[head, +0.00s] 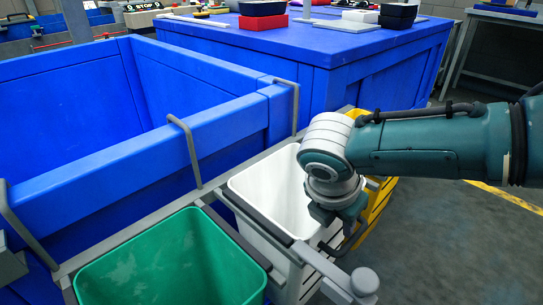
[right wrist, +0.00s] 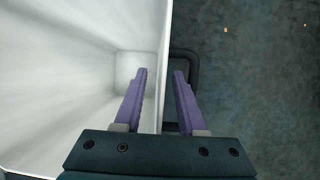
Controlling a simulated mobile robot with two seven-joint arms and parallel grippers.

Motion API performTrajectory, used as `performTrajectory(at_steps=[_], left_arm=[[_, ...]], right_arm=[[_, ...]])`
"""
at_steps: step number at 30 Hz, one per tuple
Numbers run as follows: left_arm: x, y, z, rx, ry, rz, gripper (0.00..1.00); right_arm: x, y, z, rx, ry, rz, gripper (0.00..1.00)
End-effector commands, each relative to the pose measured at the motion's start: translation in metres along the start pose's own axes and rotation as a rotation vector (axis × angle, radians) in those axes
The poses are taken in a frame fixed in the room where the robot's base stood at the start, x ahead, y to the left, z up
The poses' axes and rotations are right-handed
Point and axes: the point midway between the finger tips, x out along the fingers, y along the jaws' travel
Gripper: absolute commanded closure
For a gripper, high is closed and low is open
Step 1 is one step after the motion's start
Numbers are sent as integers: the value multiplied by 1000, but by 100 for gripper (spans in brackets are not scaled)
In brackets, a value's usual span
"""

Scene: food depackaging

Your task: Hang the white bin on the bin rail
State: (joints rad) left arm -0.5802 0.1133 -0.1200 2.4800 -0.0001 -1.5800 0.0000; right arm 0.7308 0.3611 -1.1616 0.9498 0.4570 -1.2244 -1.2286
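The white bin (head: 267,187) stands upright in the middle of the head view, between the green bin and a yellow bin. The grey bin rail (head: 122,236) runs along the blue crate's near wall on hooks. The white bin is close beside this rail; I cannot tell whether it hangs on it. My right gripper (right wrist: 160,74) points down at the bin's right rim. In the right wrist view, one purple finger is inside the bin (right wrist: 70,75) and the other outside, with gaps to the wall. It is open. My left gripper is out of view.
The green bin (head: 172,262) is at the lower left. The yellow bin (head: 381,197) is partly behind my right arm. A grey bar with a rounded end (head: 364,281) lies in front of the white bin. The large blue crate (head: 65,105) stands behind. Floor is clear at right.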

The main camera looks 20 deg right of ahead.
Motion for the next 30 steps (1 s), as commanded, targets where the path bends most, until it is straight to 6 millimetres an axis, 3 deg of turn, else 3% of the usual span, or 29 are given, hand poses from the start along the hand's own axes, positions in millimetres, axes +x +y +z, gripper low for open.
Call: performTrajectory(at_steps=[7, 15, 21, 30], left_arm=[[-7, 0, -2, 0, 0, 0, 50], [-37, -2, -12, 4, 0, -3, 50], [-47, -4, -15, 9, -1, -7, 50], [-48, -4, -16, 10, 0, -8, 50]], right_arm=[[-9, 0, 1, -1, 1, 0, 60], [-64, 0, 2, -2, 2, 2, 60], [-92, 0, 1, -1, 1, 1, 60], [-99, 0, 0, 0, 0, -1, 60]])
